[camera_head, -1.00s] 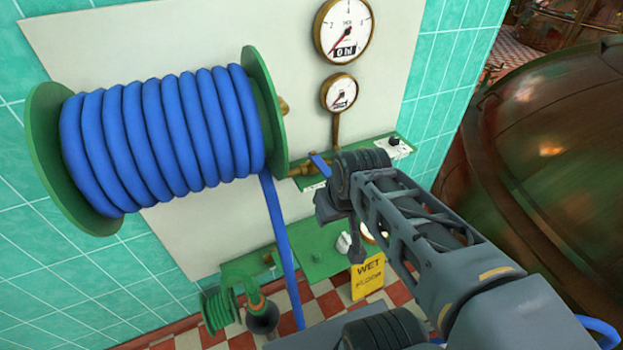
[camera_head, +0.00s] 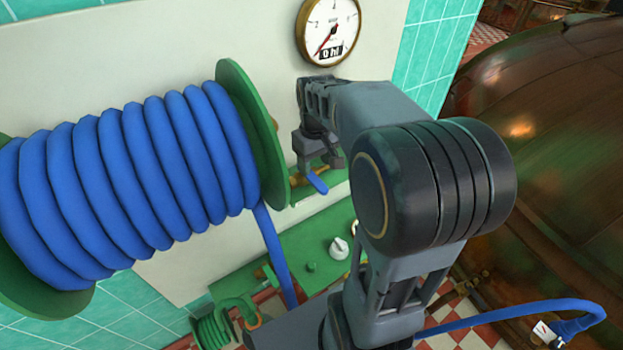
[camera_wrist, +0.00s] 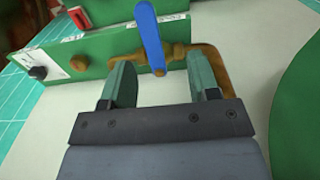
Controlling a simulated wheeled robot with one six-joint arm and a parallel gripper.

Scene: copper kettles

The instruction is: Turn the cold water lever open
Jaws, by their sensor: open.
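The blue lever (camera_head: 317,182) sits on a brass valve on a green strip of the wall panel. In the head view it shows just below my gripper (camera_head: 318,155), slanting down to the right. In the wrist view the lever (camera_wrist: 149,38) stands nearly upright in front of the brass pipe (camera_wrist: 182,54). My gripper (camera_wrist: 160,78) is open and empty, its two fingers apart. The lever's lower end shows between the fingertips in the picture; I cannot tell whether it is within their reach in depth. My arm hides part of the valve in the head view.
A green reel of blue hose (camera_head: 130,180) stands close on the left. A round gauge (camera_head: 328,32) is above my gripper. A lower green panel (camera_head: 320,255) bears a white knob (camera_head: 339,248). A large copper kettle (camera_head: 545,150) fills the right side.

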